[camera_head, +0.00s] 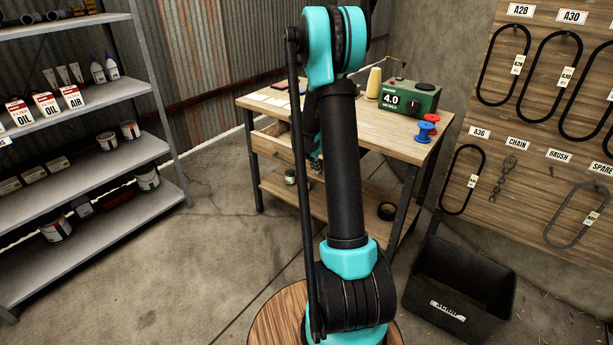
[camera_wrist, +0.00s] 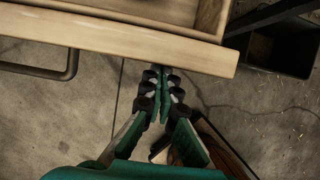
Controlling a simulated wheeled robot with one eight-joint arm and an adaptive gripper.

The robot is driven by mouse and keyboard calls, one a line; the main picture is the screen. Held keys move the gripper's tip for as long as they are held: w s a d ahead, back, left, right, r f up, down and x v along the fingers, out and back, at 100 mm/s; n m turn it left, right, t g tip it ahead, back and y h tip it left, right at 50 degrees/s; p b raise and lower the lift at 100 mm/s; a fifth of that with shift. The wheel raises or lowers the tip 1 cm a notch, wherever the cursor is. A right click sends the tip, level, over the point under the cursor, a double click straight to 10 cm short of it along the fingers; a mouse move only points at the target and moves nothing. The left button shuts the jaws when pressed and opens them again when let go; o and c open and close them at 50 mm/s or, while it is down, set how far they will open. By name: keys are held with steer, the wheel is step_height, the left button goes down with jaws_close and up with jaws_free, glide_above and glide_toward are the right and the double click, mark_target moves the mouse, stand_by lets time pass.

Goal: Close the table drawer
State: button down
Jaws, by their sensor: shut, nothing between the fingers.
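The wooden table (camera_head: 395,140) stands behind my arm in the head view. Its drawer (camera_head: 266,143) sticks out under the left part of the tabletop, pulled open. In the wrist view the drawer's pale front board (camera_wrist: 110,40) crosses the top, with its open inside above it. A dark bar handle (camera_wrist: 68,72) shows on the front's outer side at the left. My gripper (camera_wrist: 165,72) is shut and empty, its fingertips close to the outer face near the front's right end. I cannot tell whether they touch. In the head view my arm mostly hides the gripper.
On the tabletop are a green box (camera_head: 410,97), a yellow cone (camera_head: 374,83) and blue and red spools (camera_head: 426,131). A black bin (camera_head: 460,285) stands at the right. A metal shelf (camera_head: 90,180) stands at the left, with clear concrete floor between.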

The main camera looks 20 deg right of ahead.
steer(key=w+d, duration=0.3)
steer(key=d, duration=0.2)
steer(key=w+d, duration=0.4)
steer(key=d, duration=0.1)
steer(key=w+d, duration=0.4)
steer(key=d, duration=0.1)
steer(key=shift+w+d, duration=0.1)
steer(key=shift+d, duration=0.1)
